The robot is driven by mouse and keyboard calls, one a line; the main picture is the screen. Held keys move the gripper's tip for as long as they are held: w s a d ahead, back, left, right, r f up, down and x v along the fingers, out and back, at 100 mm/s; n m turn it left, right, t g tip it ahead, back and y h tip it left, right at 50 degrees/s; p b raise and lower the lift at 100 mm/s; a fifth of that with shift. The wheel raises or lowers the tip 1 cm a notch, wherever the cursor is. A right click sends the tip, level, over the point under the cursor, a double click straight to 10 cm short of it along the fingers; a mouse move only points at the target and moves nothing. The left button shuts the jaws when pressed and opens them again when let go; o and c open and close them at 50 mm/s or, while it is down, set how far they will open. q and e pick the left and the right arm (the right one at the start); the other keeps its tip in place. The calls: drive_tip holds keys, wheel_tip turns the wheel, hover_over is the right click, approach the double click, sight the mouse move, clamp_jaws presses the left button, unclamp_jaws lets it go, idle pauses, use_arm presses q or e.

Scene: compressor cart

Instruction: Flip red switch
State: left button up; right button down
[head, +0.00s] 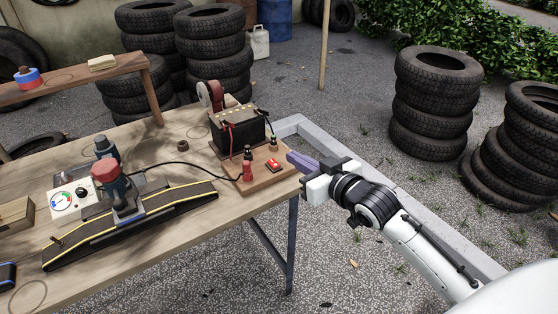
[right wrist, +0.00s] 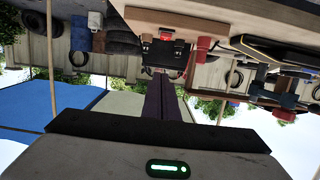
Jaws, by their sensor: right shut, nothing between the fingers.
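The red switch (head: 274,164) sits on a wooden board (head: 262,181) at the right end of the workbench. In the right wrist view, which looks upside down, a small red part that looks like the switch (right wrist: 166,37) shows beyond the fingertips. My right gripper (head: 290,157) has purple fingers closed together and empty. Its tips are just right of the switch, near the board's edge; I cannot tell whether they touch anything. The fingers also show closed in the right wrist view (right wrist: 160,78). My left gripper is not in view.
Tire stacks (head: 433,100) stand behind; open ground lies right of the bench.

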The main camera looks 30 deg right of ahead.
hover_over(279, 171)
drive_tip(key=shift+w+f, duration=0.25)
drive_tip(key=shift+f, duration=0.9)
drive_tip(key=f, duration=0.2)
drive_tip(key=shift+s+f+b, duration=0.2)
drive_tip(key=shift+f+b, duration=0.1)
drive_tip(key=shift+f, duration=0.6)
